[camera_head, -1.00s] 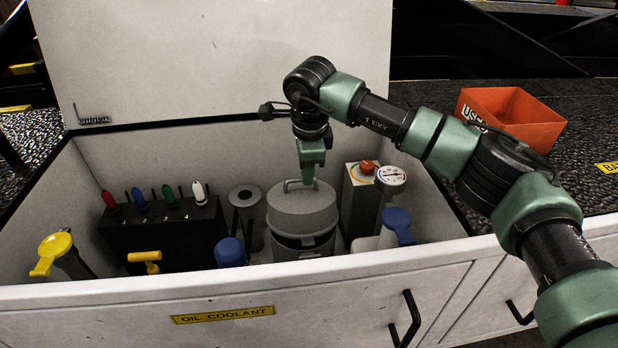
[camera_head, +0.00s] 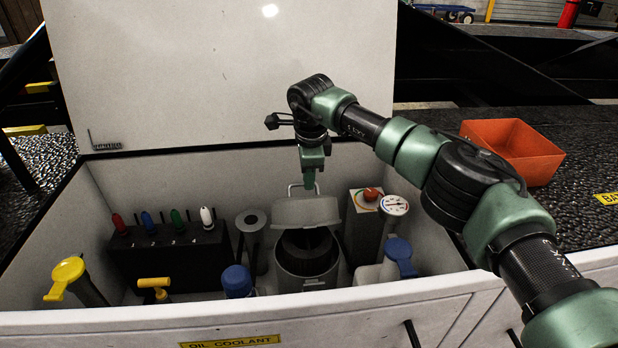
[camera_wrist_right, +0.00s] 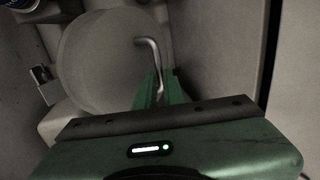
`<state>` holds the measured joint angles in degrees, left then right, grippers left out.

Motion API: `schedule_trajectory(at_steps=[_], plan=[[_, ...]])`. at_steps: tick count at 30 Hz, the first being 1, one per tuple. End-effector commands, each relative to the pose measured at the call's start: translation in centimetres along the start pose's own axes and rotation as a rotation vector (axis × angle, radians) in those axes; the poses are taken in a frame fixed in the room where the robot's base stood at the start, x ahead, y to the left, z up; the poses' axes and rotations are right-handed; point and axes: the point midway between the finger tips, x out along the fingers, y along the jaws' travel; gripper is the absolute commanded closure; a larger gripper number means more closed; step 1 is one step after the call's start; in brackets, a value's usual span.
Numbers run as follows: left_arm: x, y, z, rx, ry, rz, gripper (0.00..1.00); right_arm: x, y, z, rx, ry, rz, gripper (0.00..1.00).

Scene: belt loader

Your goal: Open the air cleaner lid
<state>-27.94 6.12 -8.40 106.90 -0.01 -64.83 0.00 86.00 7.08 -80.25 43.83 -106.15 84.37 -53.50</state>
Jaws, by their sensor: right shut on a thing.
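The air cleaner is a grey cylinder (camera_head: 307,268) standing in the middle of the open box. Its lid (camera_head: 305,211) is tilted up at the back, and the dark inside of the cylinder shows below it. My right gripper (camera_head: 309,184) is above the lid and shut on its metal handle (camera_head: 293,190). In the right wrist view the handle (camera_wrist_right: 150,50) runs to the gripper's fingers (camera_wrist_right: 160,88), with the round pale lid (camera_wrist_right: 95,60) beside it. My left gripper is not in view.
Left of the cleaner are a black block (camera_head: 172,257) with coloured knobs, a yellow cap (camera_head: 66,275) and a blue cap (camera_head: 237,279). At right are a gauge (camera_head: 394,206), a red knob (camera_head: 371,194) and another blue cap (camera_head: 399,250). An orange bin (camera_head: 512,150) stands outside.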

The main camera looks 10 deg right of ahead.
Motion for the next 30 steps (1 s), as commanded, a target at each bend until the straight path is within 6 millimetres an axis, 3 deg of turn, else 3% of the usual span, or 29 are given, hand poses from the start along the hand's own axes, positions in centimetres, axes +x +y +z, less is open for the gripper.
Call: schedule_trajectory(at_steps=[6, 7, 9, 20, 30], plan=[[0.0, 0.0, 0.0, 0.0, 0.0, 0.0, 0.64, 0.1, 0.0, -0.1, -0.001, 0.002, 0.001, 1.0], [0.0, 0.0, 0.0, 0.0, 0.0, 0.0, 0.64, 0.1, 0.0, -0.1, -0.001, 0.002, 0.001, 0.85], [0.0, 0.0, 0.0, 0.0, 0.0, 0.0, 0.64, 0.1, 0.0, -0.1, -0.001, 0.002, 0.001, 0.69], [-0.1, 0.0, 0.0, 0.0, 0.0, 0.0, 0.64, -0.4, 0.0, 0.0, -0.001, 0.0, 0.0, 0.69], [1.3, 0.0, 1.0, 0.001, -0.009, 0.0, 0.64, -5.8, -0.1, -0.1, -0.001, 0.001, -0.001, 0.69]])
